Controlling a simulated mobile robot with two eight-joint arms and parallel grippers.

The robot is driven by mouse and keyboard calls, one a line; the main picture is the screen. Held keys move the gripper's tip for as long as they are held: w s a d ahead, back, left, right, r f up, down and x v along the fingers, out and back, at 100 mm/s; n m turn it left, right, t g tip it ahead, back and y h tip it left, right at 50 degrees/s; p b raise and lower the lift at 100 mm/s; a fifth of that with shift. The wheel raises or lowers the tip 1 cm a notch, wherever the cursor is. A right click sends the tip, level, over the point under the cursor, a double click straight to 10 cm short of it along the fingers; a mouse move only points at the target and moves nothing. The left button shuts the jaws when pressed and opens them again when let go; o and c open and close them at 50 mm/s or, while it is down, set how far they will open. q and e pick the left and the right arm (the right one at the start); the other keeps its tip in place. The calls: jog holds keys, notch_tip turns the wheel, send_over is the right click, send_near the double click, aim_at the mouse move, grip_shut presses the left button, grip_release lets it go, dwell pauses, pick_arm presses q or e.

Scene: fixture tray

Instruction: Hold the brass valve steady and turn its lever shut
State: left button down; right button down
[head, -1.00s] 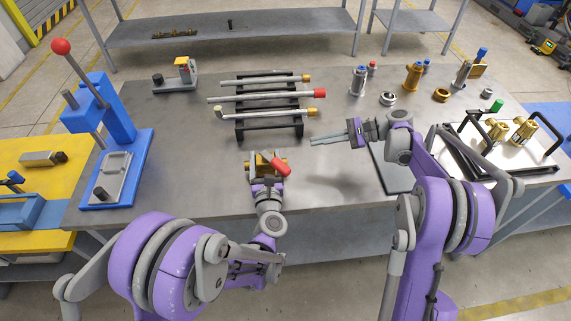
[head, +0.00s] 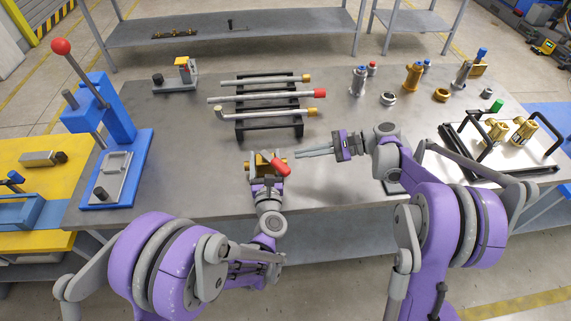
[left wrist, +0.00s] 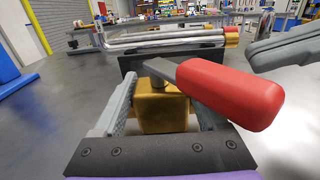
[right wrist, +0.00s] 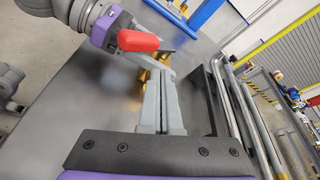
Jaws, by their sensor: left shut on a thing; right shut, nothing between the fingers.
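The brass valve (head: 263,168) is at the front middle of the grey table, with a red-handled lever (head: 281,165) on top. My left gripper (head: 264,174) is shut on the valve body; the left wrist view shows the brass body (left wrist: 163,108) between its fingers and the red lever grip (left wrist: 235,92) slanting to the right above it. My right gripper (head: 298,154) is shut and empty, just right of the lever, its fingertips pointing left. In the right wrist view the red grip (right wrist: 138,41) lies beyond the shut fingers (right wrist: 160,85), with a gap that I cannot judge exactly.
A black rack (head: 270,132) with several pipes stands behind the valve. A blue lever press (head: 115,120) is at the left. Fittings stand at the back right, and a tray (head: 490,165) with brass parts is at the right. The table left of the valve is clear.

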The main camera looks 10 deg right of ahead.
aim_at(275, 164)
jog(key=shift+s+a, duration=0.65)
jog(key=shift+a, duration=0.2)
jog(key=shift+s+a, duration=0.1)
jog(key=shift+a, duration=0.05)
dwell(1.4)
jog(key=shift+s+a, duration=0.2)
